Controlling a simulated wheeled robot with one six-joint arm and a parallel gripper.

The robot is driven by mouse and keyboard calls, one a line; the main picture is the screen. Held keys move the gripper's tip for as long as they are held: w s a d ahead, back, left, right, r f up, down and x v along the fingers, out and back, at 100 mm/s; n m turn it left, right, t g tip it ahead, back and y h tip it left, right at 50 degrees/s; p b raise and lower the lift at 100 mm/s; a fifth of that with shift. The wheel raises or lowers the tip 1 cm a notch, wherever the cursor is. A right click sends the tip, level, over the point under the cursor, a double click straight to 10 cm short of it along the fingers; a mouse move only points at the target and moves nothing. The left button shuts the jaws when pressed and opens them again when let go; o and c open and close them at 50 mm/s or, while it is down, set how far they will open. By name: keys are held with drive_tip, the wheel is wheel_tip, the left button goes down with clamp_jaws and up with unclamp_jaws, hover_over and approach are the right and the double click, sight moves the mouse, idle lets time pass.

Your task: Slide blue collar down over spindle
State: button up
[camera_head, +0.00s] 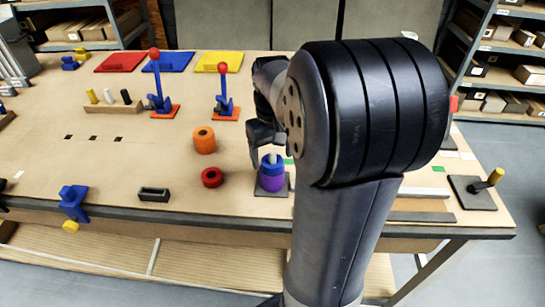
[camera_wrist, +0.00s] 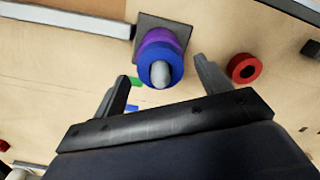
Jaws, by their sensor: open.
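The blue collar (camera_head: 272,169) is around the pale spindle (camera_head: 272,158), on top of the purple collar (camera_head: 271,184). The spindle stands on a dark square base (camera_head: 260,191) on the table. In the wrist view the blue collar (camera_wrist: 171,63) surrounds the grey spindle tip (camera_wrist: 160,74), with the purple collar (camera_wrist: 157,36) behind it. My gripper (camera_wrist: 160,75) is open, its fingers apart on either side and clear of the blue collar. In the head view my gripper (camera_head: 264,145) is just above the stack, partly hidden by my arm.
A black tray (camera_head: 154,194) lies near the front edge. Lever stands (camera_head: 226,95) are behind.

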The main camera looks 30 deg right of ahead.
wheel_tip(320, 180, up, 9)
drive_tip(key=shift+r, duration=0.1)
idle(0.4)
wheel_tip(320, 180, down, 11)
drive_tip(key=shift+r, duration=0.1)
drive_tip(key=shift+r+p, duration=0.45)
drive_tip(key=shift+r, duration=0.05)
drive_tip(key=shift+f, duration=0.1)
